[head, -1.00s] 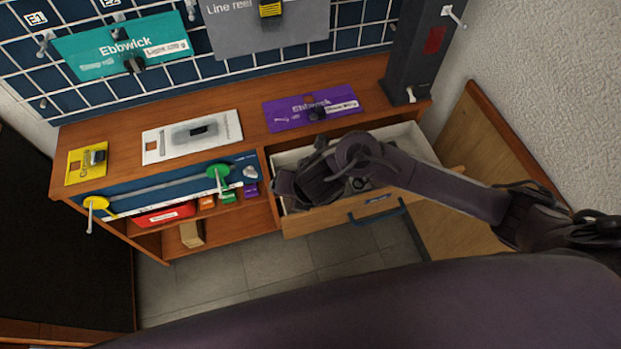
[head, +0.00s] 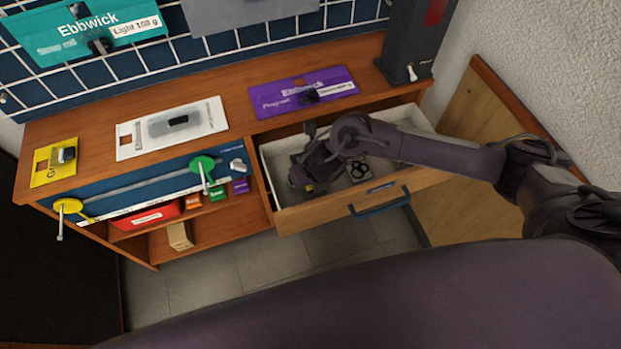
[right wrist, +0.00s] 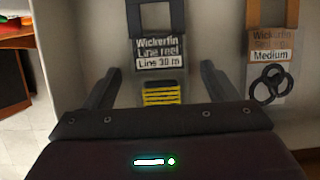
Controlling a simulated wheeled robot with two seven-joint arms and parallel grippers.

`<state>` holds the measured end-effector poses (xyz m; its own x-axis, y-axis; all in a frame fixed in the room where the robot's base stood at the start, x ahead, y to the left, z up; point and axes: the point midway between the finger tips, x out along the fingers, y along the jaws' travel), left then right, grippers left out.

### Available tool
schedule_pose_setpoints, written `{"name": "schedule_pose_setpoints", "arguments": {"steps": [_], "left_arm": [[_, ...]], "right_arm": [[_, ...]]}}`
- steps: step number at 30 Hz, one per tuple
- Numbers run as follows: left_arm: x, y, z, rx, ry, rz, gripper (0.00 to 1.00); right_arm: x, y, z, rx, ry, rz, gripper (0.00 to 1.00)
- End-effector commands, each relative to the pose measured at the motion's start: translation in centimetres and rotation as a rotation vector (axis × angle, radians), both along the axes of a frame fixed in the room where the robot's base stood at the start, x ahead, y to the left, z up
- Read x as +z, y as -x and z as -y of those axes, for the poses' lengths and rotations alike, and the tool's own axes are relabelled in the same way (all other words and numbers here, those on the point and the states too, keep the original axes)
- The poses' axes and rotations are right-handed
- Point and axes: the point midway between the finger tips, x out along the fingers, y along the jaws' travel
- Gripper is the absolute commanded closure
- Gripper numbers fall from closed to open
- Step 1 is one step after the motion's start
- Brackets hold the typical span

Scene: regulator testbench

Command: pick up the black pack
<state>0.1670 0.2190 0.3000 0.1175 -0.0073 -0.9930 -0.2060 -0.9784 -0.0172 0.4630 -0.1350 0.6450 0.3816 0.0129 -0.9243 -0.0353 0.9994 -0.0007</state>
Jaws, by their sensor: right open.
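The black pack (right wrist: 158,48) has a dark header card with a square hole, a "Wickerlin Line reel, Line 30 m" label and a black-and-yellow reel. In the right wrist view it lies in the drawer, upper middle. My right gripper (right wrist: 160,70) is open, one finger on each side of the pack, without visible contact. In the head view my right gripper (head: 305,182) reaches down into the left part of the open drawer (head: 335,203). My left gripper is not in view.
An orange-brown "Medium" pack (right wrist: 272,55) with black rings (right wrist: 272,85) lies to the right in the drawer. On the counter lie purple (head: 300,95), white (head: 170,128) and yellow (head: 55,162) packs. A dark grey upright unit (head: 412,45) stands at the back right.

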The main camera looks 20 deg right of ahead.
Motion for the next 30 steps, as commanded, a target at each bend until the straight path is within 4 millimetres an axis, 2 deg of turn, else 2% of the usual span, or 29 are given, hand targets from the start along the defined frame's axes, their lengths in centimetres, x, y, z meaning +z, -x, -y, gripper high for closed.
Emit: {"name": "schedule_pose_setpoints", "arguments": {"steps": [28, 30], "left_arm": [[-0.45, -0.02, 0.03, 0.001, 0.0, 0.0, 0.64], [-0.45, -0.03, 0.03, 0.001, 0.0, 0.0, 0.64]], "right_arm": [[-0.44, 0.0, -0.01, -0.001, 0.0, 0.001, 0.2], [-0.44, 0.0, -0.01, -0.001, 0.0, 0.001, 0.27]]}}
